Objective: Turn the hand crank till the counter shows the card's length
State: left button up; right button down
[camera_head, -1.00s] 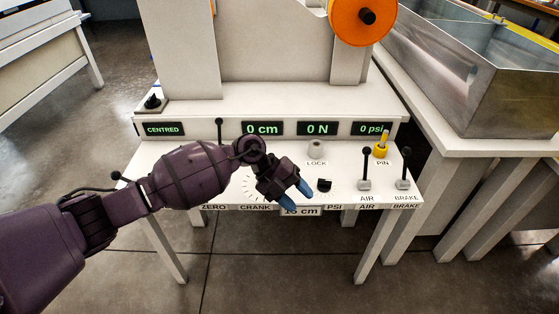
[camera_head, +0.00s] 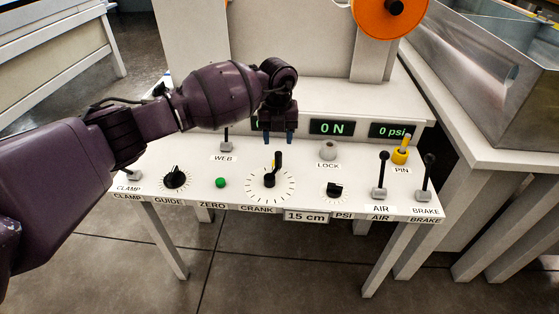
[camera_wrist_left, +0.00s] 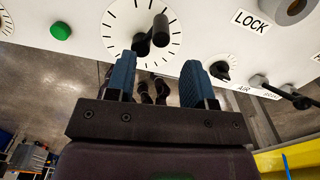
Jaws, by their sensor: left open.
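The black hand crank (camera_head: 269,181) sits in a dial of tick marks on the white panel, its knob upright toward the back. It also shows in the left wrist view (camera_wrist_left: 152,42). The card (camera_head: 306,216) on the front edge reads 15 cm. My left gripper (camera_head: 278,138) points down with blue fingertips, just behind the crank knob in the picture. It is open and empty; in the left wrist view its fingers (camera_wrist_left: 158,80) stand apart, with the crank beyond them. The length counter is hidden behind my gripper, only a sliver of its edge showing. My right gripper is out of view.
Around the crank are the green zero button (camera_head: 220,182), guide knob (camera_head: 175,177), web lever (camera_head: 227,139), lock knob (camera_head: 328,150) and PSI knob (camera_head: 334,190). The air lever (camera_head: 380,180) and brake lever (camera_head: 425,180) stand at right. A metal tank (camera_head: 500,100) is beyond.

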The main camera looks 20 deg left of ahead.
aim_at(279, 154)
pick_arm(q)
notch_tip(279, 154, down, 8)
jog(key=shift+b, duration=1)
jog(key=shift+f, duration=0.45)
jog(key=shift+r, duration=0.1)
jog(key=c, duration=0.7)
jog(key=shift+d, duration=0.1)
jog(key=shift+c, duration=0.6)
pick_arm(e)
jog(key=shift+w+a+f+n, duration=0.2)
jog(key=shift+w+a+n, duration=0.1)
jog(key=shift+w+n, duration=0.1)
